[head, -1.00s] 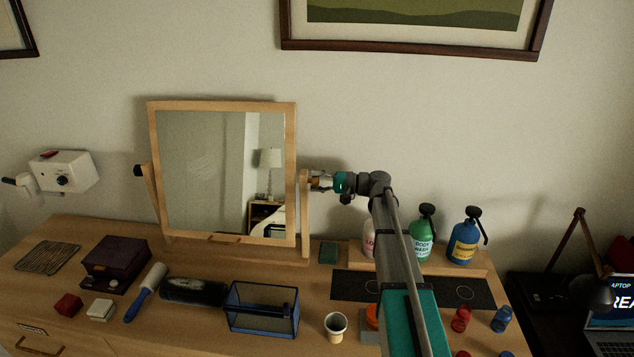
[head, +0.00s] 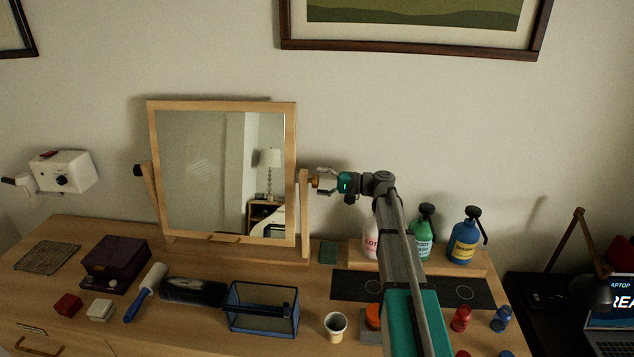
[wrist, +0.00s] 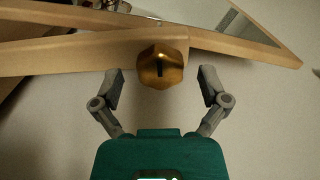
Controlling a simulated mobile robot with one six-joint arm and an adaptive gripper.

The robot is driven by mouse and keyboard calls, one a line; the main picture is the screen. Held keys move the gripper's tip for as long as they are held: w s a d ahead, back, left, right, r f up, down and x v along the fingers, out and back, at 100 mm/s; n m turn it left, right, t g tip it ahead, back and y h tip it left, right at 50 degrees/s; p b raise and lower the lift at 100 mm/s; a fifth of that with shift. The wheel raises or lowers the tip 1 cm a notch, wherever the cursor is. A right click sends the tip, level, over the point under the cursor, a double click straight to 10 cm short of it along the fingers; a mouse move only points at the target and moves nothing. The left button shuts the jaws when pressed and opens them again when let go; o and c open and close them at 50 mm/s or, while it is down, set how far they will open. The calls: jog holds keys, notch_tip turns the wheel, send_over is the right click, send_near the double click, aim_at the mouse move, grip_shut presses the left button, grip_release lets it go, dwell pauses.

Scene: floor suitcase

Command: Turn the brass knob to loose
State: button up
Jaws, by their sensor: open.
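The brass knob (wrist: 160,66) sits on the side of the mirror's wooden post, with a dark slot on its face in the wrist view. In the head view the knob (head: 315,181) shows small at the right post of the tilting mirror (head: 152,150). My gripper (wrist: 160,88) is open, its two fingers spread on either side of the knob and a little short of it, not touching. In the head view my gripper (head: 326,181) points left at the knob from the right.
Below my arm stand a lotion bottle (head: 370,246), a green bottle (head: 424,246) and a blue bottle (head: 464,246) on a wooden stand.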

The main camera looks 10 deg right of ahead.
jog(key=v, duration=1)
jog(key=shift+s+d, duration=0.15)
jog(key=shift+d, duration=0.25)
jog(key=s+a+f+n+g+h, duration=0.1)
jog(key=s+a+f+g+h, duration=0.3)
jog(key=s+a+f+h, duration=0.65)
jog(key=s+f+h, duration=0.2)
jog(key=s, duration=0.2)
jog(key=s+a+f+n+g+h, duration=0.1)
jog(key=s+f, duration=0.2)
jog(key=s, duration=0.2)
jog(key=s+a+f+n+h, duration=0.1)
jog(key=s+f+h, duration=0.1)
jog(key=s+f, duration=0.1)
jog(key=shift+s+a+g+h, duration=0.1)
jog(key=shift+s+g+h, duration=0.25)
jog(key=shift+s, duration=0.5)
jog(key=shift+s+d+n+h, duration=0.3)
jog(key=shift+s+d+h, duration=0.05)
jog(key=shift+s+h, duration=0.15)
